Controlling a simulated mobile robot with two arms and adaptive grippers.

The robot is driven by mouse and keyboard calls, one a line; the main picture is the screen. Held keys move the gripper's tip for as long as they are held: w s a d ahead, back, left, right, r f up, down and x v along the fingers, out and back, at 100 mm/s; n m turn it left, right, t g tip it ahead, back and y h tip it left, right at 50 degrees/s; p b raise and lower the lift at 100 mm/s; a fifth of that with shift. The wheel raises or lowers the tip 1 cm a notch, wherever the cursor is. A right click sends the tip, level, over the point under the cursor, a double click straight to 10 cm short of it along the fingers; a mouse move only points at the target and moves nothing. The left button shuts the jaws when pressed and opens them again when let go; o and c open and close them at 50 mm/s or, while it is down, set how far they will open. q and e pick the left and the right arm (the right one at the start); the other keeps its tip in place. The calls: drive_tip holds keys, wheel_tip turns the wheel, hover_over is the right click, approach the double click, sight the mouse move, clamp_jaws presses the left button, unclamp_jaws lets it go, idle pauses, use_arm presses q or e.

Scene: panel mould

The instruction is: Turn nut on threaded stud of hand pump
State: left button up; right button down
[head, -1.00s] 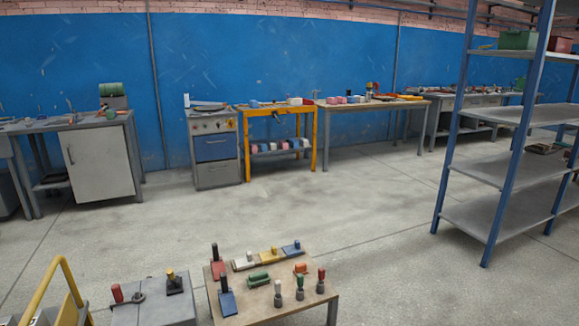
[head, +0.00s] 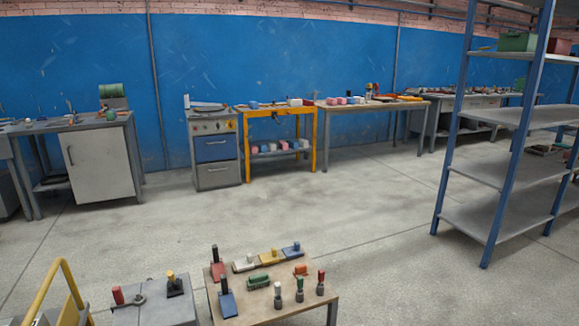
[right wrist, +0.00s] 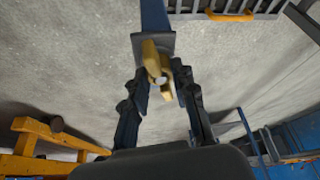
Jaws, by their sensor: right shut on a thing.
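In the right wrist view my right gripper (right wrist: 162,96) has its two dark fingers closed in on a yellow nut (right wrist: 153,58), which has a long, wing-like shape. A pale round end, perhaps of the threaded stud (right wrist: 160,79), shows at its middle. Behind the nut is a dark square plate (right wrist: 168,41) with a blue bar (right wrist: 154,14) running up from it; these look like part of the hand pump, the rest of which is hidden or out of frame. The finger contact is partly hidden. Neither gripper shows in the head view, and my left gripper is not seen.
In the head view a low wooden table (head: 292,309) holds several coloured-handled tools beside a grey box (head: 150,312). A blue-framed shelf (head: 500,170) stands at right. Benches line the blue wall. The concrete floor (head: 300,215) between is clear.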

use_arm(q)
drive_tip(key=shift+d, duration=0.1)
use_arm(e)
drive_tip(key=c, duration=1)
unclamp_jaws()
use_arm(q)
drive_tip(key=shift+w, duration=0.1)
use_arm(e)
drive_tip(key=shift+v, duration=3.95)
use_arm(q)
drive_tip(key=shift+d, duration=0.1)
